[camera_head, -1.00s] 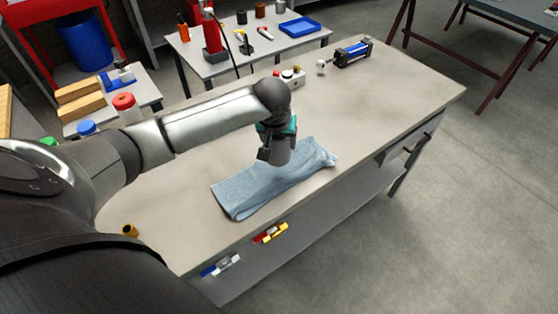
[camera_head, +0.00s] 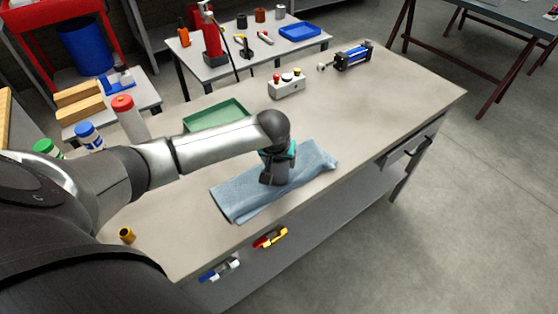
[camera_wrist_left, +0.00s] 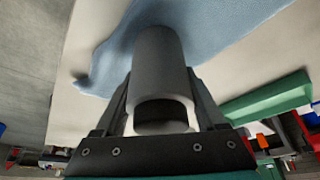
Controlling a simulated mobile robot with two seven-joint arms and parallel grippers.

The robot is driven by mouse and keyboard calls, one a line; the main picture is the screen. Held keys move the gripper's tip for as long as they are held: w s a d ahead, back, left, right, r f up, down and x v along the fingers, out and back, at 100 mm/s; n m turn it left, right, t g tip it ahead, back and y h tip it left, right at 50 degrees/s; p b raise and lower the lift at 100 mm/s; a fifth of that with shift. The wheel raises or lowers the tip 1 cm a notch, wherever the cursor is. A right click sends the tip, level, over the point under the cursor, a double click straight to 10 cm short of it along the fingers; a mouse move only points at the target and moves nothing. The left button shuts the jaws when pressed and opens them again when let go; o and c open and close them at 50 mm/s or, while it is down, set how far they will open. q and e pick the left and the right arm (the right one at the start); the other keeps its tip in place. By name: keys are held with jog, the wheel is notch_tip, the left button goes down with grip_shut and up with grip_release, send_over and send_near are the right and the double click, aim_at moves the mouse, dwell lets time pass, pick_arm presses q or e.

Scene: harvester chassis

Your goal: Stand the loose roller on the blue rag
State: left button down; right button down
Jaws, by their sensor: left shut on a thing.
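The loose roller is a plain grey cylinder (camera_wrist_left: 158,62) in the left wrist view, with a dark hollow in the end nearest the camera. My left gripper (camera_head: 275,178) is shut on it, one finger on each side. The roller's far end points down at the blue rag (camera_head: 240,194) and is at or very close to the cloth; I cannot tell if it touches. The rag lies flat and slightly wrinkled on the bench, and also fills the top of the left wrist view (camera_wrist_left: 225,18). In the head view the gripper mostly hides the roller, which looks roughly upright. My right gripper is not in view.
A green tray (camera_head: 216,114) and a button box (camera_head: 286,88) stand behind the rag on the bench (camera_head: 390,100). A blue-black cylinder unit (camera_head: 353,56) lies at the far end. A small brass bushing (camera_head: 127,235) stands front left. The bench right of the rag is clear.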

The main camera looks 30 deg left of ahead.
pick_arm(q)
jog(key=shift+s+f, duration=0.3)
jog(key=shift+f, duration=0.4)
jog(key=shift+c, duration=2)
grip_release()
jog(key=shift+d+f, duration=0.1)
jog(key=o, duration=0.4)
jog(key=shift+w, duration=0.15)
jog(key=shift+r, duration=0.2)
jog(key=shift+w+r, duration=0.1)
jog(key=shift+r, duration=0.3)
jog(key=p+v, duration=0.3)
jog(key=v, duration=0.9)
jog(key=shift+r, duration=0.3)
